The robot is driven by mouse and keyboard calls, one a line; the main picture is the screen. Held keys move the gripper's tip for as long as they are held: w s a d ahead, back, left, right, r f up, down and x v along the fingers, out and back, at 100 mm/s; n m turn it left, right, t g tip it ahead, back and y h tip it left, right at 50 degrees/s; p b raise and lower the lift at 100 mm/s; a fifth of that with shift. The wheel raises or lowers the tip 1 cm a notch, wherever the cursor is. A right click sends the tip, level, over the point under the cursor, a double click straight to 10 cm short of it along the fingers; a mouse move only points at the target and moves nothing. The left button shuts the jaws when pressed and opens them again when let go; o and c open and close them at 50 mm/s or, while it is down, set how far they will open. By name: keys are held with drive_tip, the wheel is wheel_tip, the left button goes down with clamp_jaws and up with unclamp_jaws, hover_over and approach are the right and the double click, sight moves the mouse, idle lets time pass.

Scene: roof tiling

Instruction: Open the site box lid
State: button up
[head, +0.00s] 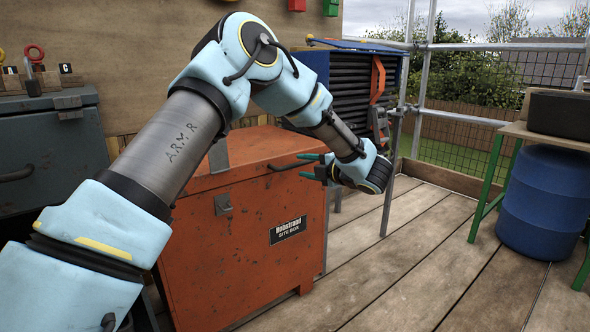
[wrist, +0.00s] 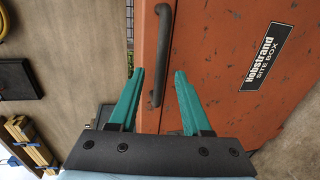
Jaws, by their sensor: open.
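The orange-red site box (head: 235,240) stands on the deck in the head view, with a "Hobstrand SITE BOX" label on its front. Its lid (head: 245,147) looks shut and is partly hidden by my arm. A dark bar handle (head: 284,168) is at the lid's edge; in the wrist view the handle (wrist: 161,55) runs up the picture along the orange face. My gripper (head: 303,166) is open by the handle, its teal fingers pointing left. In the wrist view the gripper (wrist: 160,77) has the handle's lower end between its fingers, with gaps both sides; contact is not visible.
A metal latch (head: 222,204) is on the box front. A grey chest (head: 50,150) stands left. A blue-framed rack (head: 350,85) with a dark stack is behind the box. A blue barrel (head: 541,203) sits under a bench (head: 515,128) at right. The deck between is clear.

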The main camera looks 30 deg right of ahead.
sight(298, 164)
drive_tip(key=shift+b+x, duration=0.35)
drive_tip(key=shift+x, duration=1.75)
clamp_jaws()
